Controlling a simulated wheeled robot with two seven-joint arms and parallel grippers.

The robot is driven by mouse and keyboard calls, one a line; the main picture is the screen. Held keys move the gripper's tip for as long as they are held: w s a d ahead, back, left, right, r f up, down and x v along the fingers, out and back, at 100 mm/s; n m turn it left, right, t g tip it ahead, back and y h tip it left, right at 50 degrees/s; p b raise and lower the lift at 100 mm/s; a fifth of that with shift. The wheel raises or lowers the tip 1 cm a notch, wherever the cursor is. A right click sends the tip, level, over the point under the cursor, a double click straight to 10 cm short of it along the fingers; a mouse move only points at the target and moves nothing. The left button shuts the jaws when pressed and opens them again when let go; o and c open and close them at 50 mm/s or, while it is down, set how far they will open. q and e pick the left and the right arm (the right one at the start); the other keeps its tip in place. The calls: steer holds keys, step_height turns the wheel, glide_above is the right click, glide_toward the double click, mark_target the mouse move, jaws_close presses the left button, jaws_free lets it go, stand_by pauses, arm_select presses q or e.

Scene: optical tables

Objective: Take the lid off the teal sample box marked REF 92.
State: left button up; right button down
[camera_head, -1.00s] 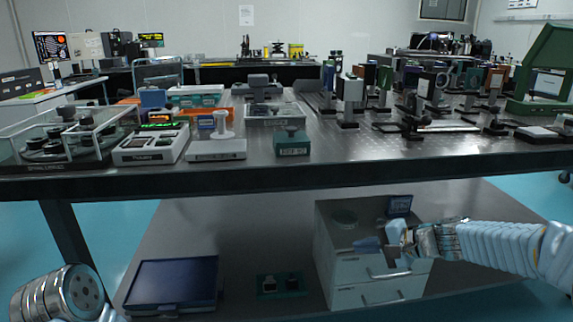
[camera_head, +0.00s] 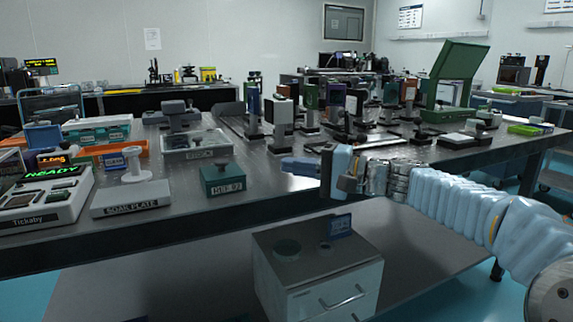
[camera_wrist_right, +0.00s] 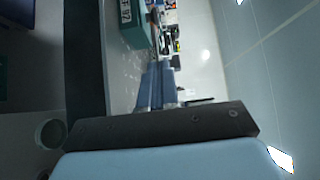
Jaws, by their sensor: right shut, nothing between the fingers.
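The teal sample box (camera_head: 222,187) marked REF 92 stands upright near the front edge of the table in the head view. In the right wrist view the box (camera_wrist_right: 134,32) shows at the top, turned sideways and cut off by the frame. My right gripper (camera_head: 290,166) is shut and empty, to the right of the box and apart from it, its fingers pointing left. Its fingers also show in the right wrist view (camera_wrist_right: 156,88). My left gripper is out of view.
A grey soak plate (camera_head: 130,197) stands left of the box. A clear-lidded tray (camera_head: 195,143) is behind it, and several optics mounts (camera_head: 281,125) stand behind my right gripper. Below the table edge is a drawer cabinet (camera_head: 318,270). Bare tabletop (camera_head: 270,195) lies right of the box.

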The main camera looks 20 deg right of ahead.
mark_target(221, 166)
steer(key=p+x, duration=0.1)
steer(key=x, duration=0.6)
steer(key=shift+w+a, duration=0.1)
steer(key=shift+a, duration=1.95)
steer(key=shift+s+a+f+b, duration=0.1)
steer(key=shift+a+f+b, duration=0.05)
steer(key=shift+a+b, duration=0.4)
steer(key=shift+s+a+f+b, duration=0.15)
steer(key=shift+a+b, duration=0.25)
steer(key=shift+a, duration=0.3)
steer(key=shift+a+r, duration=0.15)
steer(key=shift+a, duration=0.15)
steer(key=shift+d+r, duration=0.1)
